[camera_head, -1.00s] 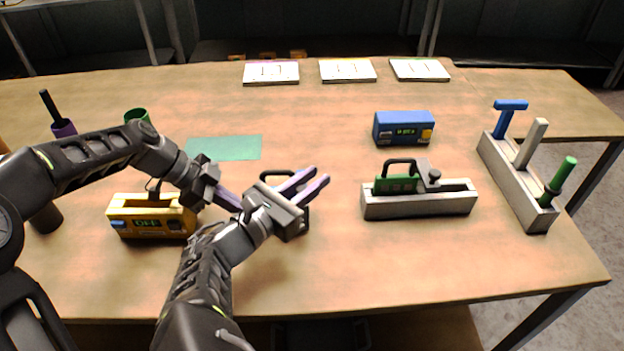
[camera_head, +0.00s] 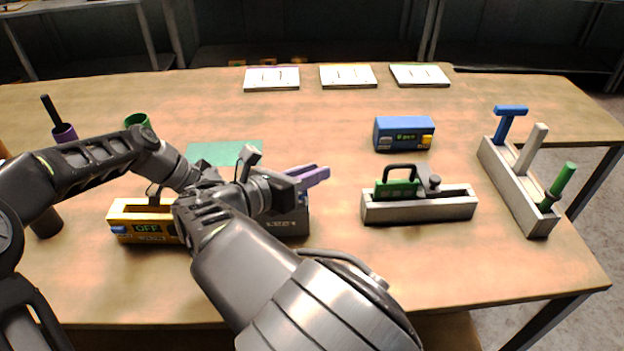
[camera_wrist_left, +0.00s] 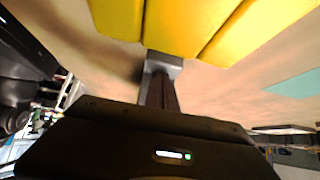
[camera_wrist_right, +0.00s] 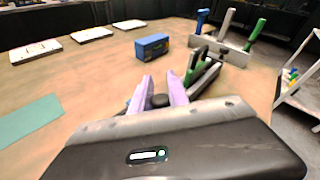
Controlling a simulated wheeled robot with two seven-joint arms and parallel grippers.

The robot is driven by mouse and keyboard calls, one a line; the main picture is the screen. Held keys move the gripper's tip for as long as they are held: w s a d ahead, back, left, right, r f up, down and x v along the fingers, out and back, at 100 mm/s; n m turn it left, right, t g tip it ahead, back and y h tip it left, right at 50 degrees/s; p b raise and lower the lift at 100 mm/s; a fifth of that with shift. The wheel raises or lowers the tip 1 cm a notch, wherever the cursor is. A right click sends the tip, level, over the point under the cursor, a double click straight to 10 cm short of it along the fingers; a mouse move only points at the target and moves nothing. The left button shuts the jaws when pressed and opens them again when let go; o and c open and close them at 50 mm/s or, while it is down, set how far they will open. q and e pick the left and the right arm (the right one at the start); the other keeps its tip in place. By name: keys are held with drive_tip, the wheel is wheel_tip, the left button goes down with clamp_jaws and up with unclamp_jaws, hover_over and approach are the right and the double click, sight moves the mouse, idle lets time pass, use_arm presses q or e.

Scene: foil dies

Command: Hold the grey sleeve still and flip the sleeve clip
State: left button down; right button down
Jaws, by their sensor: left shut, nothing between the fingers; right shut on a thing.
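A dark grey sleeve (camera_head: 293,223) with pale lettering sits left of the table's middle. My right arm covers most of it, and its clip cannot be made out in the head view. My right gripper (camera_head: 305,177) is over the sleeve. In the right wrist view its purple fingers are shut on a dark round knob (camera_wrist_right: 159,101). My left gripper (camera_wrist_left: 163,75) is shut and empty, low beside a yellow box (camera_wrist_left: 165,25). It is mostly hidden behind my right arm in the head view, so whether it touches the sleeve cannot be told.
The yellow box (camera_head: 146,207), reading OFF, stands left. A light grey holder (camera_head: 420,209) with a green handled piece (camera_head: 397,188) stands right of the sleeve. A blue box (camera_head: 403,132), a tool rack (camera_head: 515,188) and a green mat (camera_head: 225,152) stand farther off. The front right table is clear.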

drive_tip(key=shift+w+d+r+n+g+y, duration=0.1)
drive_tip(key=shift+w+r+n+g+y, duration=0.15)
drive_tip(key=shift+w+n+g, duration=0.4)
drive_tip(key=shift+w+r+n+g+y, duration=0.2)
drive_tip(key=shift+w+n+g, duration=0.2)
drive_tip(key=shift+g, duration=0.5)
drive_tip(key=shift+w+d+r+n+g+y, duration=0.15)
drive_tip(key=shift+w+n+g+y, duration=0.1)
drive_tip(key=shift+w+n+g, duration=0.4)
drive_tip(key=shift+s+a, duration=0.1)
drive_tip(key=shift+s, duration=0.05)
